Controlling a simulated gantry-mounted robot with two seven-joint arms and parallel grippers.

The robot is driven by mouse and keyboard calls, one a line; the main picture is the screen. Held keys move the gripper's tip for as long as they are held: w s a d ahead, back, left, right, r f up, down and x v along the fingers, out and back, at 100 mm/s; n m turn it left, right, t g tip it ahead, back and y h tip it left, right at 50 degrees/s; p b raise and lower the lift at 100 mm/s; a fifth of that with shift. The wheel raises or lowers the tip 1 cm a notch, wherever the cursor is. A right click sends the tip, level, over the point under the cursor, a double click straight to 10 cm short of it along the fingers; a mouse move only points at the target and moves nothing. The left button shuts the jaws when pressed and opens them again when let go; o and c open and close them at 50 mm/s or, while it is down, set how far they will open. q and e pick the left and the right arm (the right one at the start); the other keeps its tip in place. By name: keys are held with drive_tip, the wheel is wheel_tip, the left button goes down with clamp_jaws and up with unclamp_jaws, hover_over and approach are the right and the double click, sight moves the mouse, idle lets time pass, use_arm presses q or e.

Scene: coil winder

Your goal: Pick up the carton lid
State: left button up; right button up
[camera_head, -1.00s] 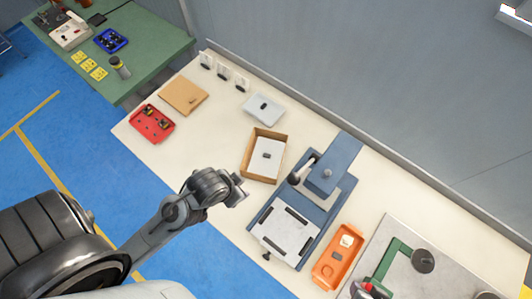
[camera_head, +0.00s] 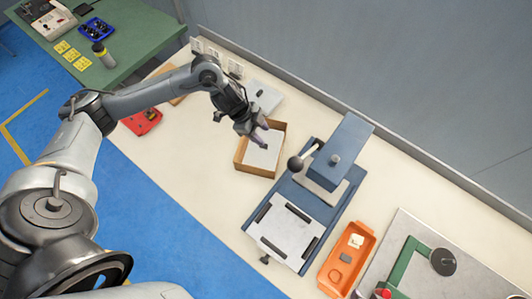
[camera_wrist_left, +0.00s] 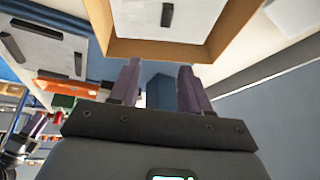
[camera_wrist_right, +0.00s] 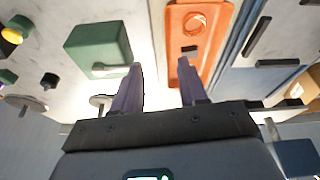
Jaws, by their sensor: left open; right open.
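A flat brown cardboard panel, which looks like the carton lid (camera_head: 178,100), lies at the table's left back, mostly hidden behind my left arm. The open brown carton (camera_head: 239,168) stands near the table's middle with a white panel (camera_head: 262,157) inside. My left gripper (camera_head: 264,133) is open and empty above the carton's back part. The left wrist view shows the carton's rim (camera_wrist_left: 160,50) beyond the open fingers (camera_wrist_left: 157,75), and a dark grip on the white panel. My right gripper (camera_wrist_right: 159,67) is open and empty, with the orange tray (camera_wrist_right: 181,75) beyond it.
A white plate with a dark grip (camera_head: 266,97) lies behind the carton. The blue press (camera_head: 335,150) with its ball-ended lever stands to the right. A red tray (camera_head: 143,122) is at left. Bare tabletop lies in front of the carton.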

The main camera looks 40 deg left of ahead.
use_arm(q)
drive_tip(key=a, duration=0.4)
drive_tip(key=g+b, duration=0.1)
approach(264, 150)
drive_tip(key=shift+w+d+f+n, duration=0.15)
drive_tip(key=shift+w+f+n, duration=0.05)
drive_tip(key=shift+w, duration=0.2)
drive_tip(key=shift+w+d+f+n, duration=0.1)
drive_tip(key=shift+w+f+n, duration=0.1)
drive_tip(key=shift+w, duration=0.2)
drive_tip(key=shift+b+x, duration=0.3)
drive_tip(key=shift+x, duration=2.25)
drive_tip(key=shift+s+a+f, duration=0.1)
drive_tip(key=shift+s+a, duration=0.05)
clamp_jaws()
